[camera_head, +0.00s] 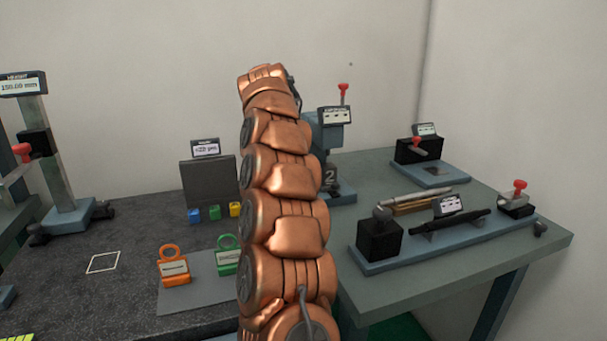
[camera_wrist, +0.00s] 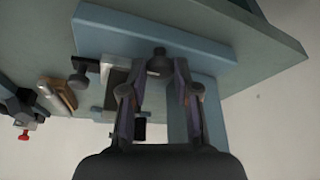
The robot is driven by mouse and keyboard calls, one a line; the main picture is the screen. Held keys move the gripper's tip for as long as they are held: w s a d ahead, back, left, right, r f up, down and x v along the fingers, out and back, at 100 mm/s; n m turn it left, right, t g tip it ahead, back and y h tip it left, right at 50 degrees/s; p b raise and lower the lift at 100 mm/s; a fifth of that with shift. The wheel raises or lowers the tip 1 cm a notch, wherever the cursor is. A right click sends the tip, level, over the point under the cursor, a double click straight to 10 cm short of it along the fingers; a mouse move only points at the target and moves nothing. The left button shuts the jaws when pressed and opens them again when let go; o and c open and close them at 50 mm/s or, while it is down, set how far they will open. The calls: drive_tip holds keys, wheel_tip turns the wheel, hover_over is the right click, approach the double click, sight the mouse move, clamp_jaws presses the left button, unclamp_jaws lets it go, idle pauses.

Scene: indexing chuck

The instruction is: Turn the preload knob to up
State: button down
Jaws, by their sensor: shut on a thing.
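The chuck unit (camera_head: 330,132) stands behind my copper arm in the head view, partly hidden. It has a blue-grey body, a small label plate, a red-topped lever and a dark block marked 2. In the wrist view my gripper (camera_wrist: 158,76) is shut on a small dark knob (camera_wrist: 159,54), which sits between the fingertips over a blue base plate (camera_wrist: 120,33). I take this for the preload knob; no label on it is readable and its pointing direction is not clear. The gripper does not show in the head view.
A fixture with a black block (camera_head: 379,240) and dark bar stands on the right table (camera_head: 440,278). Brown rods (camera_head: 415,203) lie behind it. A red-handled clamp (camera_head: 418,151) is further back. Orange (camera_head: 173,270) and green (camera_head: 228,260) tags stand left of my arm.

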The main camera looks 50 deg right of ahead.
drive_tip(key=shift+f, duration=0.1)
drive_tip(key=c, duration=1.1)
unclamp_jaws()
drive_tip(key=shift+c, duration=0.2)
drive_tip(key=a+r, duration=0.2)
drive_tip(key=a, duration=0.5)
drive_tip(key=w+a+r, duration=0.1)
drive_tip(key=a+r, duration=0.1)
drive_tip(key=a, duration=0.5)
drive_tip(key=shift+w+r, duration=0.2)
drive_tip(key=shift+r, duration=0.1)
